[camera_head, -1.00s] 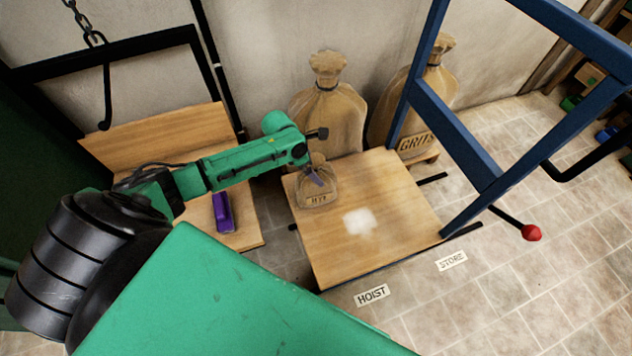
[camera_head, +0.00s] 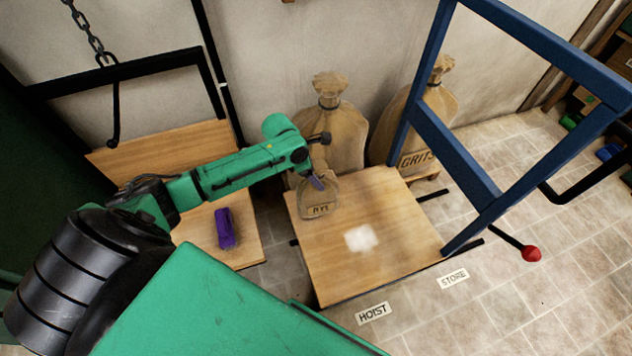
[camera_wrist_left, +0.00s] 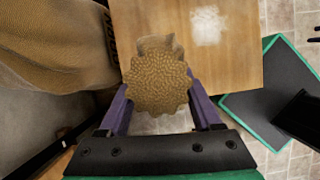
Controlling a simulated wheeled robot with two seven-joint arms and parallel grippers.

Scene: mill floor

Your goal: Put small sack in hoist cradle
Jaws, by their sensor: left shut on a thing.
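In the left wrist view, the sack's gathered top (camera_wrist_left: 160,82) sits between two purple fingers. On the left, a wooden board with a raised back panel (camera_head: 165,148), within a black frame under a chain and hook (camera_head: 115,125), looks like the hoist cradle. My right gripper is out of view.
A purple object (camera_head: 225,228) lies on the left board. Two large sacks (camera_head: 335,125) (camera_head: 428,115) stand behind the platform. A blue frame (camera_head: 455,150) and a red-knobbed lever (camera_head: 531,254) are on the right. Floor labels read HOIST (camera_head: 374,313) and STORE (camera_head: 453,279).

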